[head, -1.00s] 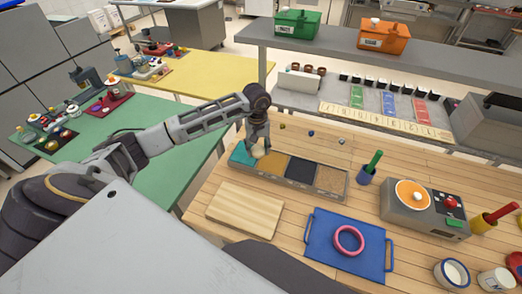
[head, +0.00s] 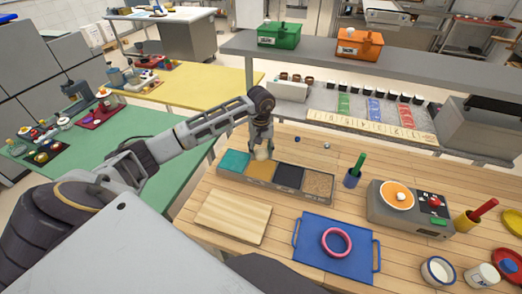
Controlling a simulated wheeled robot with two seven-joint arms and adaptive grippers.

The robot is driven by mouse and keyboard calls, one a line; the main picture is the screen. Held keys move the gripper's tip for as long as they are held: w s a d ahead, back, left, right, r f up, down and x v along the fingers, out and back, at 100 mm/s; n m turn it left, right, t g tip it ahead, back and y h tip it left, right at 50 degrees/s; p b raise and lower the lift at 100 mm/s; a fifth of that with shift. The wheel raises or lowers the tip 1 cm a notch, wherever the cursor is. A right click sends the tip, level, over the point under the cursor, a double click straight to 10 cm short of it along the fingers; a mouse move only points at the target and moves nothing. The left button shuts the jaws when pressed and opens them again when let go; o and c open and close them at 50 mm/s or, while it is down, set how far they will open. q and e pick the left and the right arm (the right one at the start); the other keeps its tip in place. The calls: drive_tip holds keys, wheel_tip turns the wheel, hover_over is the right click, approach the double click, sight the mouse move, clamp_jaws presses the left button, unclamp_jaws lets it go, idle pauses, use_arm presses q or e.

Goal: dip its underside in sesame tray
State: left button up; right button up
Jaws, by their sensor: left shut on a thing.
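My left gripper (head: 262,143) points down and is shut on a pale, rounded piece (head: 261,154), perhaps dough. The piece is at the back edge of the second compartment of a long grey tray (head: 273,187). I cannot tell whether its underside touches the filling. From left to right the tray's compartments are teal (head: 235,161), golden tan (head: 260,171), black (head: 289,176) and speckled brown (head: 318,184). Which one is sesame is not labelled legibly. My right gripper is not in view.
A wooden board (head: 233,217) lies in front of the tray. Right of it is a blue tray (head: 312,252) with a pink ring (head: 337,242). A blue cup (head: 352,180) and a grey device (head: 383,208) stand right. A grey shelf (head: 330,62) is behind.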

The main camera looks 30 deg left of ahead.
sight(261, 166)
use_arm(q)
drive_tip(key=shift+f, duration=0.75)
drive_tip(key=shift+f+b, duration=0.55)
drive_tip(key=shift+f, duration=0.35)
drive_tip(key=shift+f+b, duration=0.4)
drive_tip(key=shift+f, duration=0.75)
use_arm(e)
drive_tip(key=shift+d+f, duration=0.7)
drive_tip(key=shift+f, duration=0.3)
use_arm(q)
drive_tip(key=shift+f, duration=0.1)
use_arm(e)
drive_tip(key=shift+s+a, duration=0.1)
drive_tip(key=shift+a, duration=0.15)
use_arm(q)
drive_tip(key=shift+f, duration=0.2)
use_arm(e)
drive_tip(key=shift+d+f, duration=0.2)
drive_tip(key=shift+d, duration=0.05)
use_arm(q)
drive_tip(key=shift+f+b, duration=0.2)
drive_tip(key=shift+b, duration=0.2)
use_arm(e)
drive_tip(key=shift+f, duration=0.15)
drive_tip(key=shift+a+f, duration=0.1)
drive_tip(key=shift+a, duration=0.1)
